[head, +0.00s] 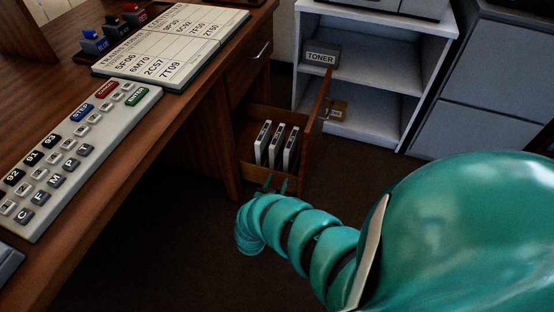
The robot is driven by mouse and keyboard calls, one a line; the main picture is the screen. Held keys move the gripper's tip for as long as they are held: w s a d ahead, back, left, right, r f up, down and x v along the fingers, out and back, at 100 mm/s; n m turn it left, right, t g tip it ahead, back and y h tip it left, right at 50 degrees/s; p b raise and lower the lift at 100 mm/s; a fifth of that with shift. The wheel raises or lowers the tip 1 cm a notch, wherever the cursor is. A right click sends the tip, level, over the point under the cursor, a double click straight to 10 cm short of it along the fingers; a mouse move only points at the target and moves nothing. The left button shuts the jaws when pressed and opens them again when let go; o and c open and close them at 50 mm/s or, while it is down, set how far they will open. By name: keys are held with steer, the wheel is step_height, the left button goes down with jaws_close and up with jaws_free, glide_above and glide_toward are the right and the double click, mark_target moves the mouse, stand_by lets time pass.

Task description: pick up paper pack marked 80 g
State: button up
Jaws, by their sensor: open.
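No marking "80 g" is legible in the head view.
The wooden desk (190,125) fills the left, with a keypad panel (75,150) and a code board (165,48) on top. A white shelf unit (375,128) behind the drawer holds a grey TONER box (321,55). Grey cabinets (478,95) stand right. Dark floor (345,165) is clear between.

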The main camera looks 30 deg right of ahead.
mark_target(286, 160)
steer(key=b+x, duration=0.1)
steer(key=x, duration=0.2)
steer(key=b+x, duration=0.2)
steer(key=x, duration=0.2)
steer(key=b+x, duration=0.2)
steer(key=x, duration=0.2)
steer(key=shift+w+f, duration=0.1)
steer(key=shift+f, duration=0.25)
steer(key=shift+w+d+b, duration=0.3)
steer(key=shift+d, duration=0.05)
steer(key=b+x, duration=0.3)
steer(key=x, duration=0.2)
steer(key=shift+d+r, duration=0.1)
steer(key=shift+w, duration=0.1)
jaws_close()
